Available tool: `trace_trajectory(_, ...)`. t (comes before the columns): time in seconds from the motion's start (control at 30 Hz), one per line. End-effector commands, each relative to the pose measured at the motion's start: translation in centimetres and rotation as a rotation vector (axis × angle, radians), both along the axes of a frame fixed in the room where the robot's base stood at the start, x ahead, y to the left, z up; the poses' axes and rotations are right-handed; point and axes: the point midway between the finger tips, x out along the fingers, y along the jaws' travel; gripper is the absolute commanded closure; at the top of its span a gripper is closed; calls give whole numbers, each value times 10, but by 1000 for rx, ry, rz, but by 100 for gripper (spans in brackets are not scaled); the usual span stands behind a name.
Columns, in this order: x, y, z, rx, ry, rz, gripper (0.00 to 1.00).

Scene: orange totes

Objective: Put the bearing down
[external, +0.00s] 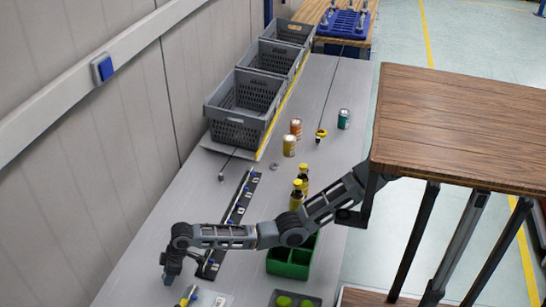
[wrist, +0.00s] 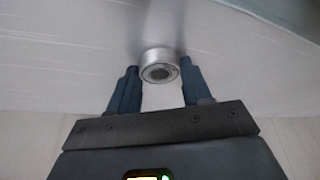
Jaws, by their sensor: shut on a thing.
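The bearing (wrist: 159,66) is a short silver ring with a dark centre. In the wrist view it sits between the two dark fingertips of my gripper (wrist: 159,82), which is shut on it. A pale grey surface lies behind it; I cannot tell whether the bearing touches that surface. In the external view my gripper (external: 170,275) points down over the near left part of the grey table (external: 180,215). The bearing cannot be made out there.
A dark rail with small parts (external: 240,205) lies beside my gripper. A green divided box (external: 291,262) and two yellow bottles (external: 297,195) stand to the right. Grey crates (external: 240,103), several cans (external: 289,145) and a small grey ring (external: 274,166) are farther back.

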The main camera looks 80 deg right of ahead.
Motion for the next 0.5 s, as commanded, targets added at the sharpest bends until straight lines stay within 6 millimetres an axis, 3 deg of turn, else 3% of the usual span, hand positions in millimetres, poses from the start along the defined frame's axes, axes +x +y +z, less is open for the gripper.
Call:
trace_trajectory(0.1, 0, 0, -3, 0, 0, 0, 84)
trace_trajectory(0.13, 0, 0, -3, 0, 0, 0, 50)
trace_trajectory(0.37, 0, 0, -3, 0, 1, 0, 28)
trace_trajectory(0.5, 0, 0, -3, 0, 1, 0, 26)
